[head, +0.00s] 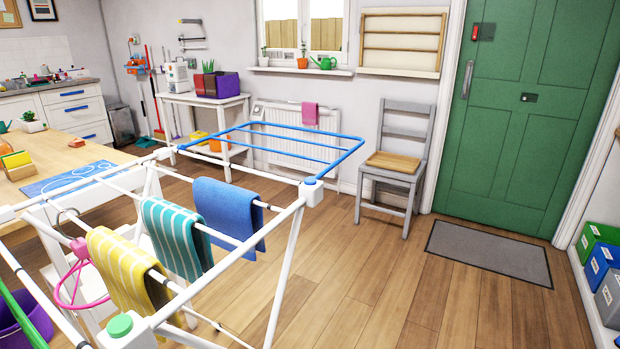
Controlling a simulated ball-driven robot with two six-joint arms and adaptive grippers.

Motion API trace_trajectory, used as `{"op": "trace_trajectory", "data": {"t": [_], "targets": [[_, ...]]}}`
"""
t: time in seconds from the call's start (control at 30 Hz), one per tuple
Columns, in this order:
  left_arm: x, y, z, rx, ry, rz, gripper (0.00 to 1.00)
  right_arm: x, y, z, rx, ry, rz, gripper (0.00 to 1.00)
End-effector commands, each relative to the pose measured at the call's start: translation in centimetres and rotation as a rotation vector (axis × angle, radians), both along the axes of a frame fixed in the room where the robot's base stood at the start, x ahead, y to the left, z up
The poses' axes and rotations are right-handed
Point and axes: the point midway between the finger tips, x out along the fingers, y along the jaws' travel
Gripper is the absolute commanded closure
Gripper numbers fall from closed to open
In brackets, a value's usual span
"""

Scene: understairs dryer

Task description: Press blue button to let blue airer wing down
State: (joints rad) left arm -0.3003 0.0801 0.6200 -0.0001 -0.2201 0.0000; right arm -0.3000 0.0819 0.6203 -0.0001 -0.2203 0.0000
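A white clothes airer (284,255) stands in front of me. Its blue wing (300,128) sticks out from the far end, roughly level, and nothing hangs on it. The blue button (310,182) sits on top of the white corner joint at the wing's near right end. A green button (120,325) sits on the near corner joint. Neither of my grippers is in view.
Yellow (118,262), teal (165,235) and blue (222,212) towels hang on the airer. A table (110,152) stands left, a chair (395,165) and radiator (275,125) behind. The wooden floor (400,285) right of the airer is clear.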

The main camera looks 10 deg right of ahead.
Motion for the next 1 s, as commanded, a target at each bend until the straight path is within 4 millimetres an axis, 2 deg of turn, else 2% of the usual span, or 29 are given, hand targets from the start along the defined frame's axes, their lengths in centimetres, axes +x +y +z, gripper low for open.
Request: {"op": "trace_trajectory", "data": {"t": [0.17,0.7,1.0], "targets": [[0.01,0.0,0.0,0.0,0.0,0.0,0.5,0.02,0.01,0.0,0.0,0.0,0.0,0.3],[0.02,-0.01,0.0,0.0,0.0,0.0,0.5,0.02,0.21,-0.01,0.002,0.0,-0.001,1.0],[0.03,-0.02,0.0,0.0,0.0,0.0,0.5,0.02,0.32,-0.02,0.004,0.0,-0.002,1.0]]}}
